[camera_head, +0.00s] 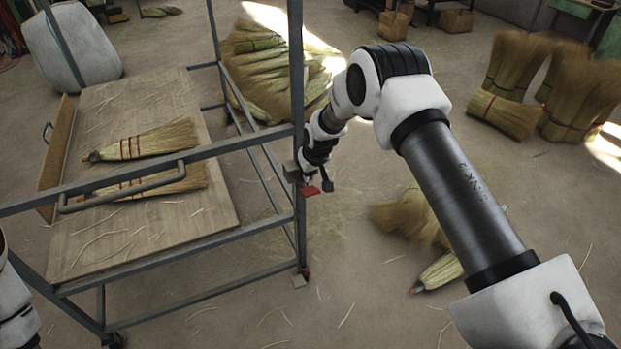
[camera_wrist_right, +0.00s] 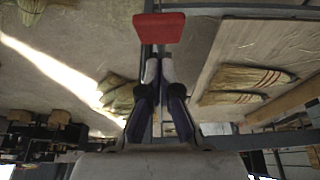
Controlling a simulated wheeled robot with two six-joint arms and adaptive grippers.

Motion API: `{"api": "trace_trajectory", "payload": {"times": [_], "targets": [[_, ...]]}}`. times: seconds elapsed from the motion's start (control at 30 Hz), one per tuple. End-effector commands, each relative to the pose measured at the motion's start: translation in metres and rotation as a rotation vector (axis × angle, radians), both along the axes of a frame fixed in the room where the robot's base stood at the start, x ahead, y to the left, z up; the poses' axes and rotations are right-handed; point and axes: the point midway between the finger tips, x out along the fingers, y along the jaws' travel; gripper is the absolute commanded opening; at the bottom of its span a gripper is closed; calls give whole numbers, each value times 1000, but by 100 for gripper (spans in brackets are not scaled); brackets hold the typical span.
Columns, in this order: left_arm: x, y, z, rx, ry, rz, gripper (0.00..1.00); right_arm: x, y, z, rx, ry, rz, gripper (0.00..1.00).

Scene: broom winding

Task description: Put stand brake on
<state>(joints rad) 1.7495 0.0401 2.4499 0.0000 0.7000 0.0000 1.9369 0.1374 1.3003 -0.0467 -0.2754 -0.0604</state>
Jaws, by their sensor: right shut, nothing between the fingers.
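The stand is a grey metal frame (camera_head: 297,90) with a wooden shelf (camera_head: 100,235). A red tab (camera_head: 309,191) sits by a small grey block on its near right post. The red tab also shows in the right wrist view (camera_wrist_right: 159,28), just beyond my right fingertips. My right gripper (camera_head: 318,183) is beside that post, close to the tab; it is shut and empty, with the fingers together in the wrist view (camera_wrist_right: 159,72). I cannot tell whether it touches the tab. Part of my left arm shows at the lower left; its gripper is out of view.
Two brooms (camera_head: 150,141) lie on the shelf, behind a handle (camera_head: 120,193) on the frame's near side. A caster with red and grey parts (camera_head: 304,274) is at the post's foot. Broom bundles (camera_head: 262,70) lie behind the stand; a loose broom (camera_head: 438,271) lies on the floor.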

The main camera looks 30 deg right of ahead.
Motion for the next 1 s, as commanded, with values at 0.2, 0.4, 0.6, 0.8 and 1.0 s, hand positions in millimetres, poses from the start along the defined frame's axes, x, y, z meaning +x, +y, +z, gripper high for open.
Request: {"api": "trace_trajectory", "payload": {"times": [0.2, 0.4, 0.6, 0.8, 1.0], "targets": [[0, 0, 14, 0, 0, 0, 48, -11, 0, -20, 0, 0, 0, 0], [0, 0, 13, 0, 0, 0, 48, -12, 0, -24, 0, -1, 0, 0], [0, 0, 12, 0, 0, 0, 48, -12, 0, -24, 0, -4, 0, 0], [0, 0, -6, 0, 0, 0, 48, -11, -1, -35, -5, -62, 0, 0], [0, 0, -45, 0, 0, 0, 48, -13, -1, -52, -9, -211, -1, 0]]}}
